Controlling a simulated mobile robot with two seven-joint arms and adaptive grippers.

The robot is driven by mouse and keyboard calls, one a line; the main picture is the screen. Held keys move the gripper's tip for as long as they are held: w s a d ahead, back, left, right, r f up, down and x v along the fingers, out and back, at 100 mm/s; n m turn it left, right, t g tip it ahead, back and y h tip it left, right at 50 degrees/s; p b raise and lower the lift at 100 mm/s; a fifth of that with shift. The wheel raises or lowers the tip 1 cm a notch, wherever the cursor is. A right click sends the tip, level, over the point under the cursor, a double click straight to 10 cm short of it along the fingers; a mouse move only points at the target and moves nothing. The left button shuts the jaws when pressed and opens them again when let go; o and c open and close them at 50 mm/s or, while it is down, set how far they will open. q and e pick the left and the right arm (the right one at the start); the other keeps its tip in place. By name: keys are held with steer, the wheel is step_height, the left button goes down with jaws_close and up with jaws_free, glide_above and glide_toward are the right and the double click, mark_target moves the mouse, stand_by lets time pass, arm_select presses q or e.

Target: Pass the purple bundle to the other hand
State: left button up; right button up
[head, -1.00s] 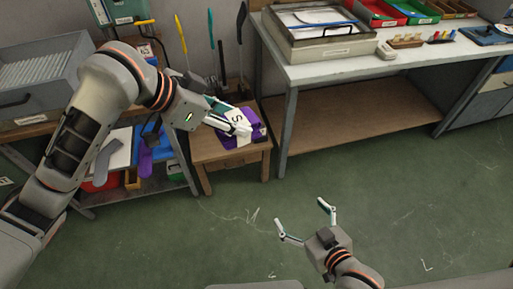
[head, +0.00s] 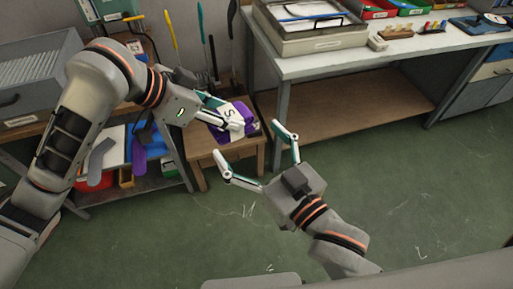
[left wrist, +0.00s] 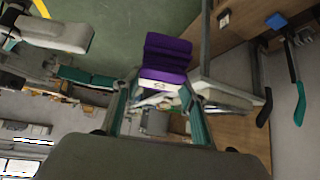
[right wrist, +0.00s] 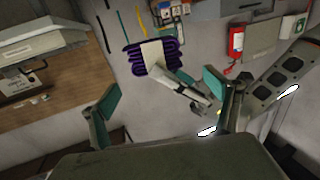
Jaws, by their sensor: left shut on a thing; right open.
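The purple bundle (head: 218,132) has a white band with lettering around it. My left gripper (head: 232,122) is shut on it and holds it up in front of the small wooden stool. In the left wrist view the bundle (left wrist: 167,58) sticks out past the left fingertips. My right gripper (head: 258,158) is open and empty, just below and to the right of the bundle, with its fingers pointing up toward it. In the right wrist view the bundle (right wrist: 151,57) shows beyond and between the open fingers, apart from them.
The wooden stool (head: 247,155) stands behind the bundle. A white-topped workbench (head: 350,52) with trays and a lower shelf is at the right. A shelf with a grey box (head: 38,88) and bins is at the left. The green floor (head: 420,190) is clear.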

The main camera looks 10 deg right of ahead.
mark_target(220, 109)
steer(key=x, duration=0.9)
steer(key=shift+w, duration=0.15)
steer(key=shift+a, duration=0.1)
steer(key=c, duration=1.2)
arm_select(q)
steer(key=o, duration=1.2)
steer(key=shift+d, duration=0.1)
arm_select(e)
steer(key=shift+c, duration=0.2)
arm_select(q)
steer(key=shift+o, duration=0.2)
